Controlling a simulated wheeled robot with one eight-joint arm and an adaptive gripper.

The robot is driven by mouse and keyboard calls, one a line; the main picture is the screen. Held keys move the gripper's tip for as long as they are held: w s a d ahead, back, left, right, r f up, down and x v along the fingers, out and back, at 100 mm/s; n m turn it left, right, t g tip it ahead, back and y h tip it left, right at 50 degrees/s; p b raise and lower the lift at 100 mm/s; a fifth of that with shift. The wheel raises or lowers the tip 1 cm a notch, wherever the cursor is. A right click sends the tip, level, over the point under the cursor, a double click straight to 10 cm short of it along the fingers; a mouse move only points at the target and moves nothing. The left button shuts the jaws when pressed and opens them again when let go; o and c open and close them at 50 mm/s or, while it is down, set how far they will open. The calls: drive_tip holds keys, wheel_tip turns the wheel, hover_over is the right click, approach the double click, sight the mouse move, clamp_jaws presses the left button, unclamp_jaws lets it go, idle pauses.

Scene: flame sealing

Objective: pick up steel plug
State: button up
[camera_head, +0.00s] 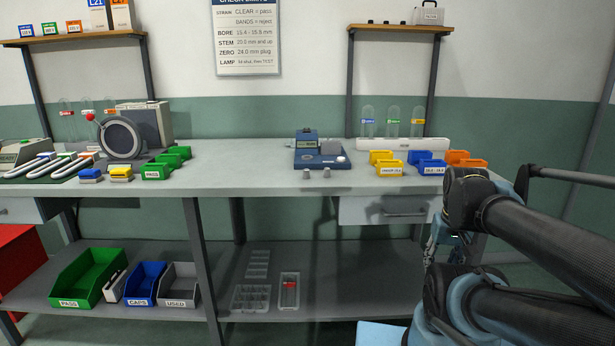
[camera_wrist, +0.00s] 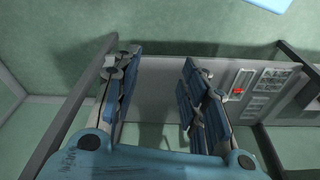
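Two small grey cylinders stand near the front edge of the workbench, the left one (camera_head: 306,174) and the right one (camera_head: 327,173). They look like steel plugs, but I cannot tell which one is meant. In the head view my gripper (camera_head: 447,240) hangs at the right, beyond the bench's front edge and well away from the cylinders. The wrist view does not show the cylinders.
Yellow (camera_head: 389,168), blue (camera_head: 432,167) and orange (camera_head: 464,159) bins stand at the bench's right, before a white tube rack (camera_head: 400,144). Green bins (camera_head: 158,172) stand left. The lower shelf (camera_head: 225,262) holds trays and bins. The bench (camera_head: 240,180) is clear left of the cylinders.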

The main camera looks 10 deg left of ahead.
drive_tip(key=w+a+r+m+g+y, duration=0.2)
drive_tip(key=w+a+r+m, duration=0.3)
drive_tip(key=w+a+r, duration=0.7)
drive_tip(key=w+a+r+m+g+y, duration=0.1)
drive_tip(key=w+a+r+m, duration=0.4)
drive_tip(key=w+a+r, duration=0.8)
drive_tip(key=a+r+m+g+y, duration=0.1)
drive_tip(key=a+r+m, duration=0.1)
drive_tip(key=a+r, duration=0.5)
approach(306, 174)
drive_tip(key=f, duration=0.2)
drive_tip(key=shift+w+a+f, duration=0.3)
drive_tip(key=shift+w+a, duration=0.05)
drive_tip(key=shift+x, duration=2.7)
drive_tip(key=shift+a+r, duration=0.1)
drive_tip(key=shift+a, duration=0.1)
clamp_jaws()
